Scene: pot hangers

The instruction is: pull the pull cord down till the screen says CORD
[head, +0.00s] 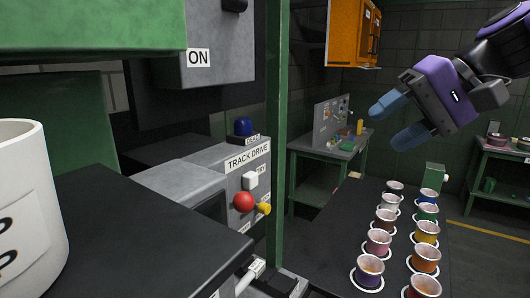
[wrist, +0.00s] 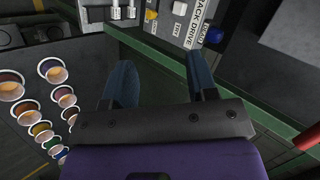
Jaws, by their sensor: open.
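My gripper (head: 383,127) is at the upper right of the head view, raised above the dark table with the cups. Its two blue fingers are apart with nothing between them; they also show in the wrist view (wrist: 158,62). I cannot make out a pull cord for certain in either view. A red piece (wrist: 307,138) shows at the right edge of the wrist view, cut off and well to the right of the fingers; I cannot tell what it is. No screen with readable text shows.
A grey TRACK DRIVE panel (head: 205,172) has a red knob (head: 243,202), a yellow knob (head: 264,208) and a blue dome (head: 243,126). A green post (head: 277,120) stands beside it. Several coloured cups (head: 378,243) stand in rows. An orange cabinet (head: 350,35) hangs behind.

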